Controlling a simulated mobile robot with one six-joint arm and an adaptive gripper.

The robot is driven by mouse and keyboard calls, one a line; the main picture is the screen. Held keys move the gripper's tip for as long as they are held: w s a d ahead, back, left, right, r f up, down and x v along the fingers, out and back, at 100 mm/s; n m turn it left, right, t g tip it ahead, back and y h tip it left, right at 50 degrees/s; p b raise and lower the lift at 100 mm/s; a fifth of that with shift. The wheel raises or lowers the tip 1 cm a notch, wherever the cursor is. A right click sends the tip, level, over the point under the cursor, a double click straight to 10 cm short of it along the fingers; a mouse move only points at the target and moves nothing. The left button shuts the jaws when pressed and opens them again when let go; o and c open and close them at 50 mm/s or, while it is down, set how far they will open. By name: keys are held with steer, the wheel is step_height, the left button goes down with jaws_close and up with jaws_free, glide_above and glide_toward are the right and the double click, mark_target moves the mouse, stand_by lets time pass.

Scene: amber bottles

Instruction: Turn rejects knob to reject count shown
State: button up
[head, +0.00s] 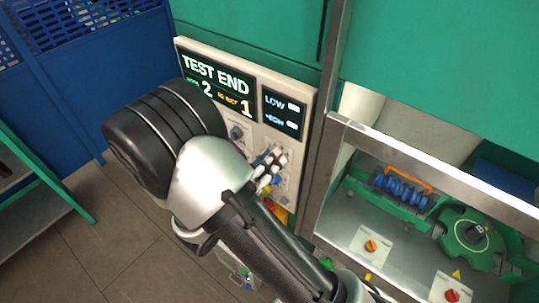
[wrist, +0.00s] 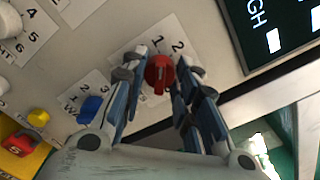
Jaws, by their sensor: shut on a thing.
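A red knob (wrist: 159,72) sits on the pale panel (wrist: 205,35) in the wrist view, on a white plate where the digits 1 and 2 show. My gripper (wrist: 160,82) has its fingers on both sides of this knob and is shut on it. In the head view my gripper (head: 268,168) is at the lower right of the panel, and its fingers hide the knob. The display (head: 216,85) reads TEST END, with a white 2 and an orange 1 below; the small labels are hard to read. I cannot read a name on the red knob's plate.
A blue knob (wrist: 89,109) on a numbered plate is left of my fingers. A white knob (wrist: 8,20), a yellow knob (wrist: 39,116) and a red button (wrist: 18,144) on yellow are further left. A LOW/HIGH indicator (head: 283,110) is above my gripper. A metal-framed bay (head: 430,170) stands right.

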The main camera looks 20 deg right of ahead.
steer(key=shift+n+p, duration=0.4)
steer(key=shift+n, duration=0.2)
steer(key=o, duration=1.1)
steer(key=v, duration=1.2)
